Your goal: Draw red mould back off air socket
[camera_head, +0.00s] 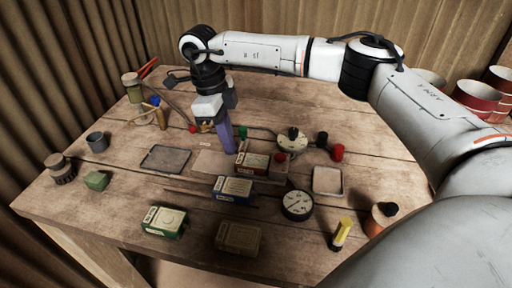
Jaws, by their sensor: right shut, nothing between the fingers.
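A small box with a red side and a pale label (251,162), which looks like the red mould, sits near the middle of the table. A small dark fitting with a red top (280,158) is close against its right end; I cannot tell whether this is the air socket or whether the two are joined. My right gripper (229,148) points down just left of the red box, beside its far end. Its purple fingers are shut and empty, and seem apart from the box. My left gripper is not in view.
A blue-sided box (233,189), a green box (164,221) and a tan box (238,236) lie nearer. A gauge (297,204) and pale tray (327,181) stand right; a dark tray (165,158) lies left.

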